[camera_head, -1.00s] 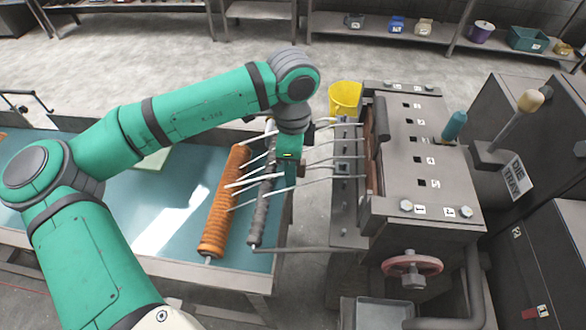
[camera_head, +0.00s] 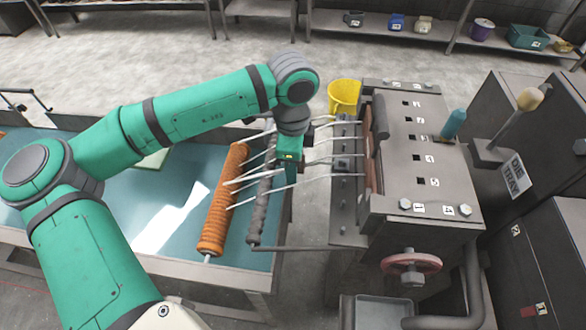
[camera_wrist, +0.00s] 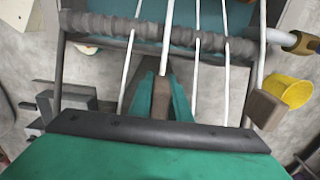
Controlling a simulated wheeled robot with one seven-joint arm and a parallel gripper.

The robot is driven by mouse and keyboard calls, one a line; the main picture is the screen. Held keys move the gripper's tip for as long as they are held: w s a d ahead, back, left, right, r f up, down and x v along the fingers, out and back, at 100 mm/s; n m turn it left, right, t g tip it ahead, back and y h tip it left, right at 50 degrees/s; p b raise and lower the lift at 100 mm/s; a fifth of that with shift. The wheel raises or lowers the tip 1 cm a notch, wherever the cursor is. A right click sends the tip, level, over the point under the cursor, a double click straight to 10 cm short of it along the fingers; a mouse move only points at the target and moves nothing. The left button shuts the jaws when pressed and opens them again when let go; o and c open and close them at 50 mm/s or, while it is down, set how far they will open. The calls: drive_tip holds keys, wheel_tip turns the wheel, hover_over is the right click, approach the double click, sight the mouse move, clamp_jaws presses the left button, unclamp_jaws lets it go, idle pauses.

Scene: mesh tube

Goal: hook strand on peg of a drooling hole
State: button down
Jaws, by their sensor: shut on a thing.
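Several thin white strands (camera_head: 318,182) run from the grey die block (camera_head: 440,208) on the right, over a dark grey wrapped bar (camera_head: 257,222), towards an orange ribbed roller (camera_head: 214,225). My gripper (camera_head: 288,170) is between the wrapped bar and the die block, partly hidden by my arm's end. In the wrist view my gripper (camera_wrist: 163,98) is shut, with a white strand (camera_wrist: 166,45) running into its fingertips. Other strands (camera_wrist: 195,70) pass beside it. A row of small knobs or pegs (camera_head: 343,200) sits on the ledge before the block. The holes' faces are hidden.
A blue-green tank (camera_head: 160,200) lies under the roller. A yellow bucket (camera_head: 344,97) stands behind the ledge. A red handwheel (camera_head: 411,267) and a metal tray (camera_head: 383,312) are at the block's front. A teal-handled tool (camera_head: 454,124) stands on top.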

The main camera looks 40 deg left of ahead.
drive_tip(key=shift+w+r, duration=0.1)
drive_tip(key=shift+r, duration=6.8)
